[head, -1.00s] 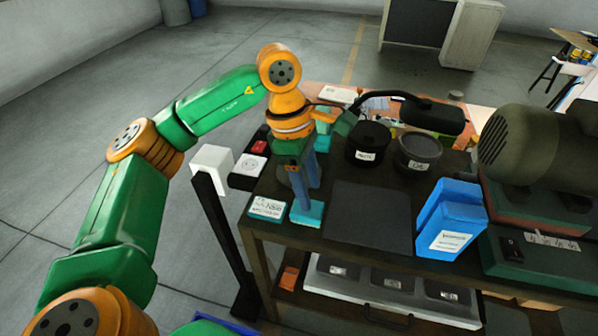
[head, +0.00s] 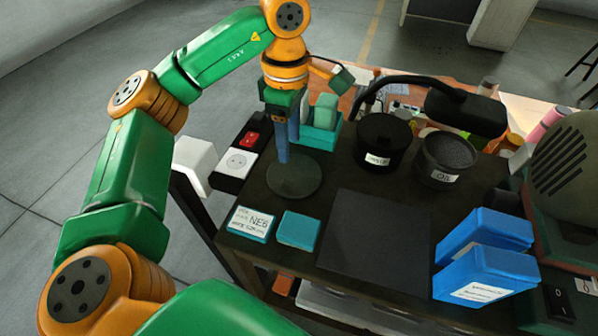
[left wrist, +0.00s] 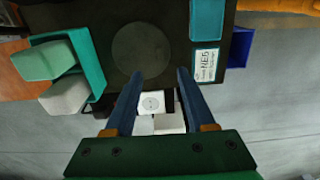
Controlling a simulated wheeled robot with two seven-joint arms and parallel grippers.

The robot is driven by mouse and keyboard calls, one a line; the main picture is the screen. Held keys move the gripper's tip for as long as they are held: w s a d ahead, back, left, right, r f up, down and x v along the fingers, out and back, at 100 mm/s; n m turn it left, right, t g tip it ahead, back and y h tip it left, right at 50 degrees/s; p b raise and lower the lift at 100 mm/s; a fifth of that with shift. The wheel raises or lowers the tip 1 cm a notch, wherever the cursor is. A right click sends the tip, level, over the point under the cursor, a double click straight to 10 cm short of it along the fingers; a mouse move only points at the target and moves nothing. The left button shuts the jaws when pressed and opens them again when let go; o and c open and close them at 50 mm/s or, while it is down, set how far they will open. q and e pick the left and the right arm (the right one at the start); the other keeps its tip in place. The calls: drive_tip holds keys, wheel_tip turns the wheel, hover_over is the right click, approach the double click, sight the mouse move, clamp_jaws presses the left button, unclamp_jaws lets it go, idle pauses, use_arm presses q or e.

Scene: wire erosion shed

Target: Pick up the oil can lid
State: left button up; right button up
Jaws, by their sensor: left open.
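A flat, dark round disc (head: 294,178), which looks like the oil can lid, lies on the dark bench top. It also shows in the left wrist view (left wrist: 141,47). The can labelled OIL (head: 446,160) stands to its right at the back, with a grey, grainy top. My left gripper (head: 283,158) points down over the far part of the disc. In the left wrist view its two blue fingers (left wrist: 158,74) are apart with nothing between them, near the disc's edge. Whether the tips touch the bench is unclear. My right gripper is not in view.
A teal bin (head: 321,134) is close right of my left gripper. A labelled box (head: 250,224), a teal block (head: 299,231), a dark mat (head: 372,236) and blue boxes (head: 486,267) line the front.

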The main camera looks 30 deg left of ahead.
use_arm(q)
drive_tip(key=b, duration=0.4)
hover_over(294, 184)
drive_tip(key=f, duration=0.5)
drive_tip(key=shift+s+a+f, duration=0.15)
drive_tip(key=shift+s+a, duration=0.05)
drive_tip(key=shift+s, duration=0.1)
drive_tip(key=shift+w+f+b, duration=0.1)
drive_tip(key=shift+f+b, duration=0.1)
drive_tip(key=shift+b, duration=0.1)
drive_tip(key=f, duration=0.3)
drive_tip(key=f+p, duration=0.1)
drive_tip(key=f, duration=0.2)
drive_tip(key=shift+w+d+f, duration=0.2)
drive_tip(key=shift+f, duration=0.05)
clamp_jaws()
